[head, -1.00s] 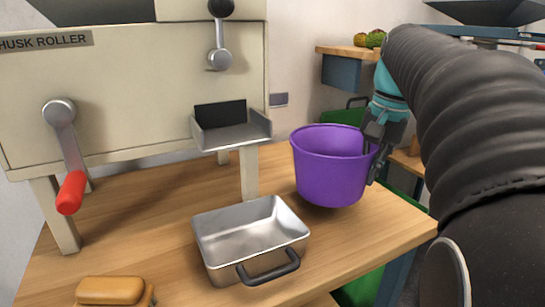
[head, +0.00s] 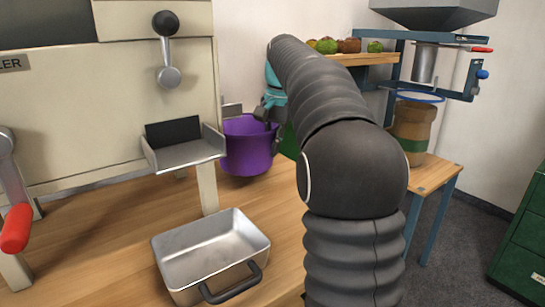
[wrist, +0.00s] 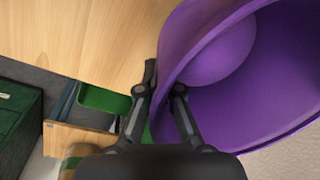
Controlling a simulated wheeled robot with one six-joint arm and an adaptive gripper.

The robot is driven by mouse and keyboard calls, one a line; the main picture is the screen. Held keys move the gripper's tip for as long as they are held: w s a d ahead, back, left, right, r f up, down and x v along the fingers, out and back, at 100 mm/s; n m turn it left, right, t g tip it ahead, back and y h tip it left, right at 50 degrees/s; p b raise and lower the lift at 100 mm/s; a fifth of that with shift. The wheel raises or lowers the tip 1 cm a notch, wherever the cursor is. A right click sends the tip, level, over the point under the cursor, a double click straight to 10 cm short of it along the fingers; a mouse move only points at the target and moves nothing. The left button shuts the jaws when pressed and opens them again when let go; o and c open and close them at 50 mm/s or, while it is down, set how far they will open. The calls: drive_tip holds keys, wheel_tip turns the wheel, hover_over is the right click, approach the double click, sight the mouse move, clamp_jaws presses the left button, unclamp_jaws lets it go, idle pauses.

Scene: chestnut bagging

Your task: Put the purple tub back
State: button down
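The purple tub (head: 246,150) is behind and to the right of the roller's chute in the head view, partly hidden by the chute. It is upright, near the wooden table's far side; I cannot tell whether its base touches anything. My gripper (head: 267,110) is at its right rim, partly hidden by my arm. In the wrist view the tub (wrist: 258,88) fills the right side. My gripper's fingers (wrist: 165,88) stand either side of its wall, closed on the rim. The tub's visible inside looks empty.
A metal tray (head: 212,255) with a black handle sits on the wooden table (head: 110,250). The cream husk roller (head: 120,100) with its chute (head: 185,150) stands left. A shelf with fruit (head: 365,58), a blue-framed hopper stand (head: 452,70) and a green cabinet (head: 522,235) are right.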

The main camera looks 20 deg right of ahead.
drive_tip(key=shift+f+b, duration=0.45)
drive_tip(key=shift+f, duration=1.3)
drive_tip(key=c, duration=1.3)
unclamp_jaws()
drive_tip(key=shift+f, duration=0.1)
drive_tip(key=r+p, duration=0.1)
drive_tip(key=r, duration=0.3)
drive_tip(key=r+p, duration=0.1)
drive_tip(key=r, duration=0.3)
drive_tip(key=s+d+r+p, duration=0.1)
drive_tip(key=r, duration=0.3)
drive_tip(key=shift+r, duration=0.1)
